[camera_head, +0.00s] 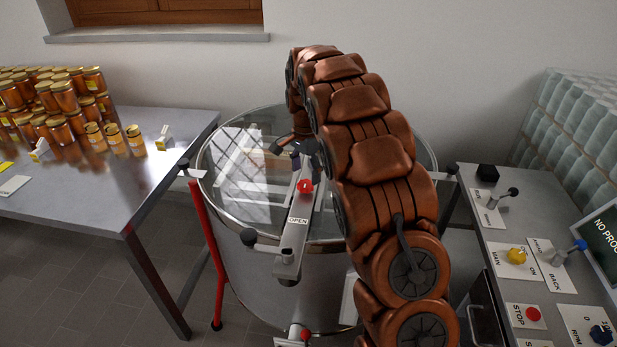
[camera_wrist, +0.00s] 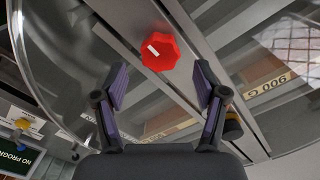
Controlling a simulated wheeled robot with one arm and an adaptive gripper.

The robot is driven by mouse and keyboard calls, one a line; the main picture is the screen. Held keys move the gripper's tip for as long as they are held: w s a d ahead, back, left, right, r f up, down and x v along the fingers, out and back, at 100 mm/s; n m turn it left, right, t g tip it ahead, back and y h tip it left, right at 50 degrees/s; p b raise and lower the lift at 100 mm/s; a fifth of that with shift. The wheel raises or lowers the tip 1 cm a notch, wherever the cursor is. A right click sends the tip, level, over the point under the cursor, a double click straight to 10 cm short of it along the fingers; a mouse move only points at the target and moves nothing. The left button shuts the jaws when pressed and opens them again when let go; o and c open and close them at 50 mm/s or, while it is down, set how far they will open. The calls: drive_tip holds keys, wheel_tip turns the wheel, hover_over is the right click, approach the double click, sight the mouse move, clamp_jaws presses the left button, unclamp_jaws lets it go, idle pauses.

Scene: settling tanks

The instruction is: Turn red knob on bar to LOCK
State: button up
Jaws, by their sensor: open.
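The red knob (camera_head: 305,186) sits on the metal bar (camera_head: 291,250) that crosses the round tank's glass-like top. An OPEN label (camera_head: 298,220) is on the bar on the near side of the knob; I see no LOCK label. In the wrist view the lobed red knob (camera_wrist: 160,47) has a white mark pointing to the upper left. My gripper (camera_wrist: 160,84) is open, with its dark purple-padded fingers apart and nothing between them. The knob shows just beyond the fingertips, roughly centred, and appears apart from them. In the head view my gripper (camera_head: 300,150) is above the bar, partly hidden by my arm.
The tank (camera_head: 270,280) stands between a steel table (camera_head: 150,170) with honey jars (camera_head: 60,105) on the left and a control panel (camera_head: 520,230) with several knobs on the right. A black-knobbed lever (camera_head: 262,242) sticks out beside the bar's near end.

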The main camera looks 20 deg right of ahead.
sight(306, 183)
drive_tip(key=shift+f+p, duration=0.45)
drive_tip(key=shift+f, duration=1.4)
drive_tip(key=shift+s, duration=0.1)
